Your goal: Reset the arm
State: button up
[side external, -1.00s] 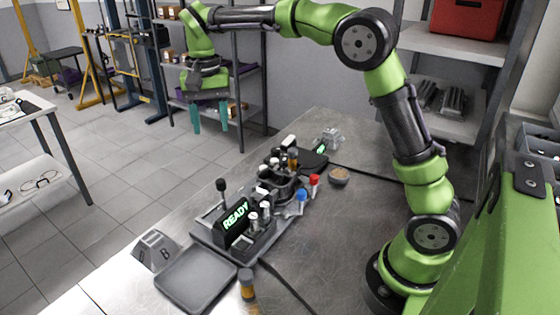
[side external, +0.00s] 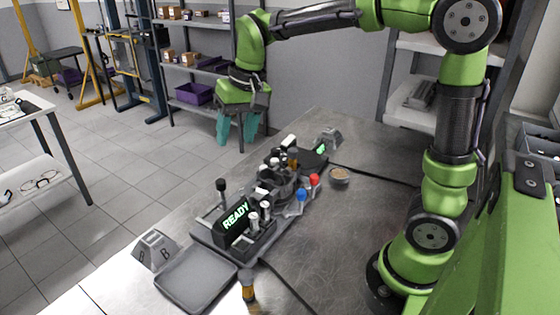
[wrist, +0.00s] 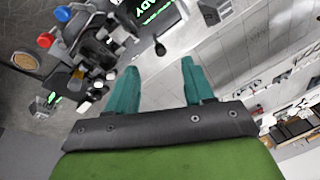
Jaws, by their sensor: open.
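My gripper (side external: 238,128) hangs in the air beyond the far-left edge of the metal bench in the side view. Its two teal fingers are apart with nothing between them. The wrist view also shows my gripper (wrist: 158,82) open and empty, with the floor behind it. My green and black arm reaches high across from the right.
Shelves (side external: 190,60) stand behind my gripper.

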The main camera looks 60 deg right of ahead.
jog(key=s+n+t, duration=0.1)
jog(key=s+t, duration=0.3)
jog(key=s, duration=1.1)
jog(key=shift+s+a+f+t+y, duration=0.2)
jog(key=shift+t+y, duration=0.1)
jog(key=shift+y, duration=0.1)
